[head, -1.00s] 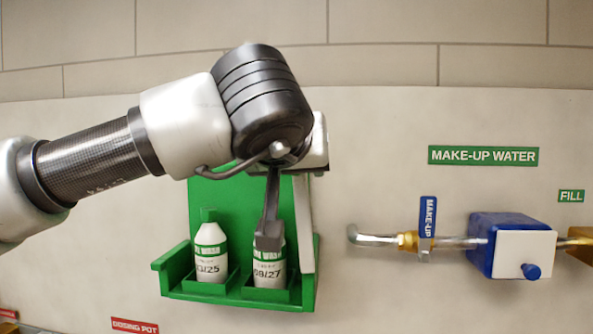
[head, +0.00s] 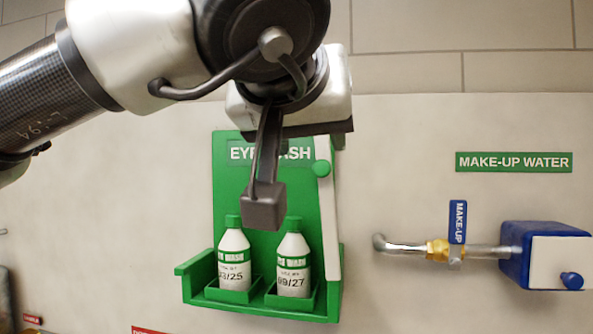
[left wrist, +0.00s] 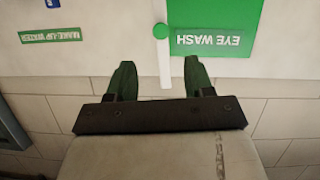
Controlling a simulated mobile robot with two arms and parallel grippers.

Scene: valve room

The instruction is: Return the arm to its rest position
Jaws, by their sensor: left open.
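My left arm comes in from the upper left in the head view. My left gripper (head: 264,207) hangs in front of the green eye wash station, its fingers pointing down, above the two bottles. In the left wrist view the left gripper (left wrist: 156,75) shows its two fingers spread apart with nothing between them. The eye wash station (head: 229,180) is on the wall and also shows upside down in the left wrist view (left wrist: 205,12). A bottle marked 09/27 (head: 293,265) and another bottle (head: 233,261) stand upright in its holders. My right gripper is not in view.
A blue box with a white front (head: 560,260) and its pipe (head: 400,247) stick out from the wall at the right. A green MAKE-UP WATER sign (head: 514,162) is above them. The wall between the station and the pipe is clear.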

